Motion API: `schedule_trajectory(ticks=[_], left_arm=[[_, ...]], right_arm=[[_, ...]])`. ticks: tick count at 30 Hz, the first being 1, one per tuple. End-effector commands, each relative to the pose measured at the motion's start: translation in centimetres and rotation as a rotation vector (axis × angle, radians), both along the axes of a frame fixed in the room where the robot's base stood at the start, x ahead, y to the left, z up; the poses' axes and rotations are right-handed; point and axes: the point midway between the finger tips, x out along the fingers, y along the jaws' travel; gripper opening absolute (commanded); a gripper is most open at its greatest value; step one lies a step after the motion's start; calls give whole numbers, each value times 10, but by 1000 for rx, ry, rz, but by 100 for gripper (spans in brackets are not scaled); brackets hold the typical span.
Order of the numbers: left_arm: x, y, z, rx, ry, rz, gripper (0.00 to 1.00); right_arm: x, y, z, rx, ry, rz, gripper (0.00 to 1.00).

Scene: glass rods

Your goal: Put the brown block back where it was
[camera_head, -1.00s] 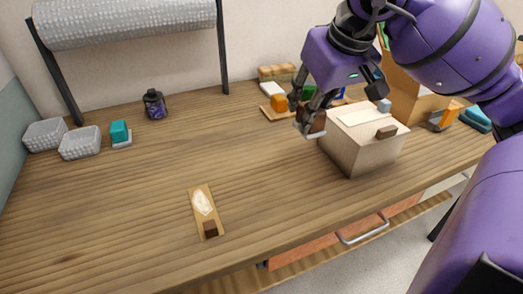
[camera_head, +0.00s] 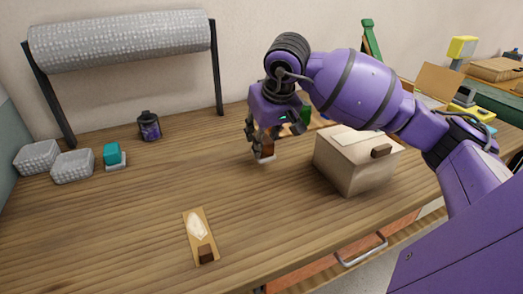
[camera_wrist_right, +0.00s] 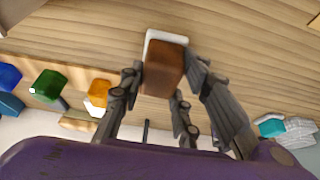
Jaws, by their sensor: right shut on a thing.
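My right gripper (camera_head: 262,145) is shut on a brown block (camera_head: 267,151) above the table, left of the lidded wooden box. In the right wrist view the brown block (camera_wrist_right: 163,67) sits between the fingers of my right gripper (camera_wrist_right: 165,80), with a white base piece (camera_wrist_right: 166,37) against its far side. Whether the base touches the table is hard to tell. A darker brown block (camera_head: 206,254) lies on the near end of a thin wooden strip (camera_head: 212,239) with a pale patch. My left gripper is not in view.
Green (camera_wrist_right: 47,85) and orange (camera_wrist_right: 98,92) blocks stand behind the gripper. The table's middle is clear.

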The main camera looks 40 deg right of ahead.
Motion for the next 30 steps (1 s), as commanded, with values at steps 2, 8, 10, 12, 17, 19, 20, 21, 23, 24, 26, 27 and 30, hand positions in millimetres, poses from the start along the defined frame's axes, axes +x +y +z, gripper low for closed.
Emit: schedule_trajectory(ticks=[2,8,10,12,17,19,20,21,23,24,26,27,30], left_arm=[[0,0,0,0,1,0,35],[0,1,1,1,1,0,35],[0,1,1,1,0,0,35],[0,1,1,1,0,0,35],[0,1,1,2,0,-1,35],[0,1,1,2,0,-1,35],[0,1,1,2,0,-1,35],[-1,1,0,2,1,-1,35],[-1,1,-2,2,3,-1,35],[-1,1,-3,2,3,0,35],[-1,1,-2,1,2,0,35],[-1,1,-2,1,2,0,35],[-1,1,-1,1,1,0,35]], right_arm=[[4,1,-3,1,-1,0,6],[8,1,-30,4,3,0,6],[8,1,-36,3,-1,0,6],[8,1,-40,1,-1,0,6],[8,0,-40,-2,-2,1,6],[8,0,-40,-2,-2,1,6],[8,0,-40,-2,-2,1,6],[8,0,-41,-2,-2,1,6],[8,0,-44,-2,0,0,6],[8,0,-45,-2,0,-1,32],[8,0,-44,-1,0,0,40],[8,0,-44,-1,0,0,45],[8,0,-44,-1,0,0,50]])
